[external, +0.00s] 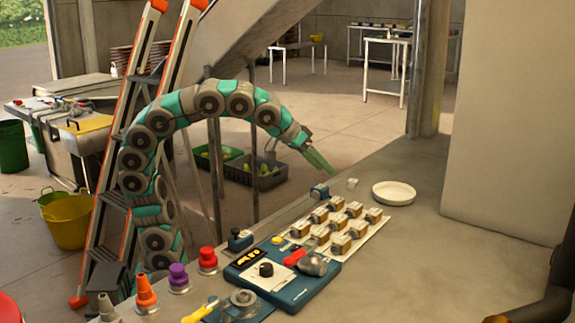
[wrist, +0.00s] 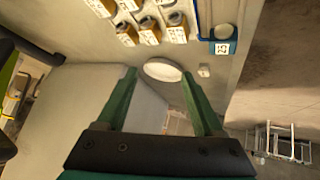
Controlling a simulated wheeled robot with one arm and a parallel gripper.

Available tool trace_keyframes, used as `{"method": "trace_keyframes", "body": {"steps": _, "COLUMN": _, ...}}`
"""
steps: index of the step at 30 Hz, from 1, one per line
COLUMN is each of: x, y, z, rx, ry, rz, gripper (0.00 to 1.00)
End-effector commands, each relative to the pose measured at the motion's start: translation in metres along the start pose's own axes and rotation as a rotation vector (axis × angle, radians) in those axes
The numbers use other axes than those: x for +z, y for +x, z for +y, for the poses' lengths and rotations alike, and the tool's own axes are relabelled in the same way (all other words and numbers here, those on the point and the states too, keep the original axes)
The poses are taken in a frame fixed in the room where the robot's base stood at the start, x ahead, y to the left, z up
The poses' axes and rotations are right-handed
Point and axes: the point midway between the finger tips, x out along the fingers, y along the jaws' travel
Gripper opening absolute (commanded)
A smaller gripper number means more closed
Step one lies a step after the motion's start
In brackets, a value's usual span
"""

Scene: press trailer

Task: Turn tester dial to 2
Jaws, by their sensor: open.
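The tester is a blue box (external: 290,285) on the counter in the external view, with a pale face and a black round dial (external: 266,269) on it. The dial's pointer and numbers are too small to read. My gripper (external: 322,165) is raised above the far part of the counter, behind and to the right of the tester, apart from it. Its two green fingers are spread and empty, as the wrist view (wrist: 158,76) also shows. The tester is not recognisable in the wrist view.
Several small blocks stand on a pale board (external: 372,232) right of the tester. A white dish (external: 394,192) and a small blue item (external: 319,191) are beyond. The counter's right side is clear.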

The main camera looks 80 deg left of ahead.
Motion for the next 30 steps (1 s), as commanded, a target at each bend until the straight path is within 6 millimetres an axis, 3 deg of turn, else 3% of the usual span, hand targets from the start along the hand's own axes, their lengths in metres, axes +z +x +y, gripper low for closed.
{"method": "trace_keyframes", "body": {"steps": 1, "x": 0.004, "y": -0.014, "z": 0.016, "rx": 0.024, "ry": -0.056, "rz": -0.009, "gripper": 0.69}}
{"method": "trace_keyframes", "body": {"steps": 6, "x": 0.029, "y": -0.047, "z": 0.059, "rx": 0.065, "ry": -0.248, "rz": -0.069, "gripper": 0.69}}
{"method": "trace_keyframes", "body": {"steps": 9, "x": 0.050, "y": -0.062, "z": 0.086, "rx": 0.073, "ry": -0.269, "rz": -0.111, "gripper": 0.69}}
{"method": "trace_keyframes", "body": {"steps": 14, "x": 0.099, "y": -0.081, "z": 0.132, "rx": 0.061, "ry": -0.137, "rz": -0.187, "gripper": 0.69}}
{"method": "trace_keyframes", "body": {"steps": 18, "x": 0.158, "y": -0.103, "z": 0.171, "rx": 0.042, "ry": 0.056, "rz": -0.259, "gripper": 0.69}}
{"method": "trace_keyframes", "body": {"steps": 24, "x": 0.233, "y": -0.133, "z": 0.200, "rx": 0.015, "ry": 0.290, "rz": -0.329, "gripper": 0.69}}
{"method": "trace_keyframes", "body": {"steps": 30, "x": 0.260, "y": -0.142, "z": 0.204, "rx": 0.004, "ry": 0.372, "rz": -0.351, "gripper": 0.69}}
